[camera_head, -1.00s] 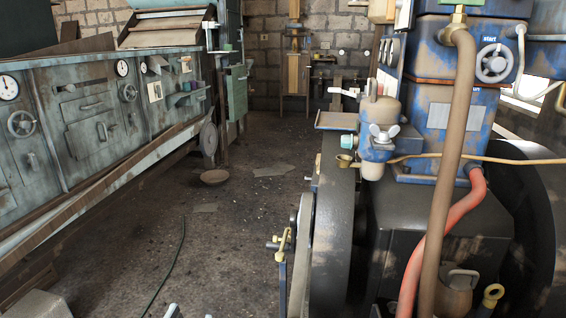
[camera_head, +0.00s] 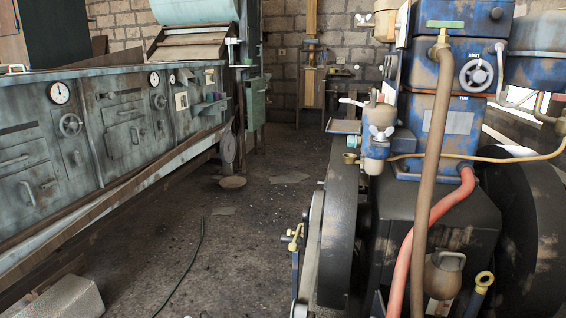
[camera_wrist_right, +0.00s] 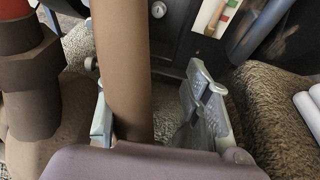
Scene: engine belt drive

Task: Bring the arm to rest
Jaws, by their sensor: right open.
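My right gripper (camera_wrist_right: 155,108) shows in the right wrist view with its two grey fingers spread apart. A thick brown pipe (camera_wrist_right: 122,60) runs down through the space between the fingers, nearer the left one. A gap separates it from the right finger; whether it touches the left one, I cannot tell. In the head view the blue engine (camera_head: 440,120) stands at the right with a brown pipe (camera_head: 432,150) and a red hose (camera_head: 408,260) in front. Neither gripper shows clearly in the head view, and my left gripper is not in view.
A dark flywheel (camera_head: 340,225) stands at the engine's left side. A long grey-green cabinet bench (camera_head: 110,140) with gauges lines the left wall. The floor (camera_head: 240,235) between them is mostly open, with a thin green hose (camera_head: 185,265) on it. A grey block (camera_head: 65,297) lies bottom left.

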